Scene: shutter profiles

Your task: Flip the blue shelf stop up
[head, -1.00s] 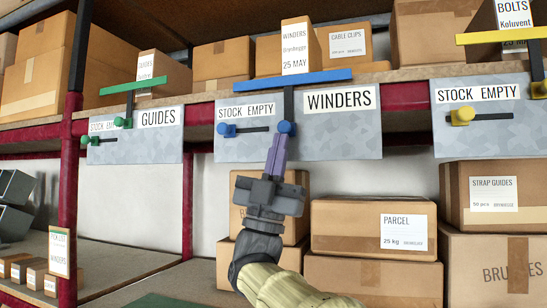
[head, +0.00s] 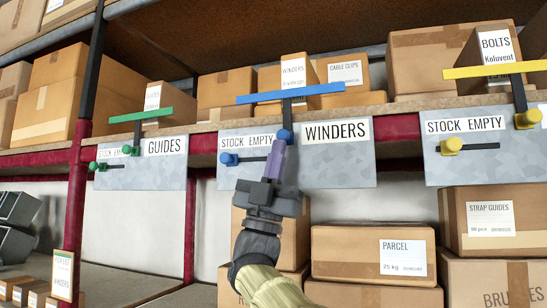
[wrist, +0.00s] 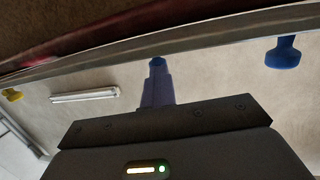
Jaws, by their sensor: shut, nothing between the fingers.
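The blue shelf stop (head: 291,93) is a blue bar on a short dark upright arm, standing up in front of the boxes above the WINDERS panel. Its blue pivot knob (head: 285,135) is just above my fingertips. A second blue knob (head: 229,159) on a dark rod is at the panel's left. My gripper (head: 277,146) has purple fingers, shut and empty, pointing up just below the pivot knob; I cannot tell whether they touch it.
A green stop (head: 140,115) stands up to the left and a yellow stop (head: 500,69) to the right. The grey WINDERS panel (head: 340,165) is behind my gripper. Cartons, including a PARCEL box (head: 370,255), stand below. A red post (head: 72,190) is at the left.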

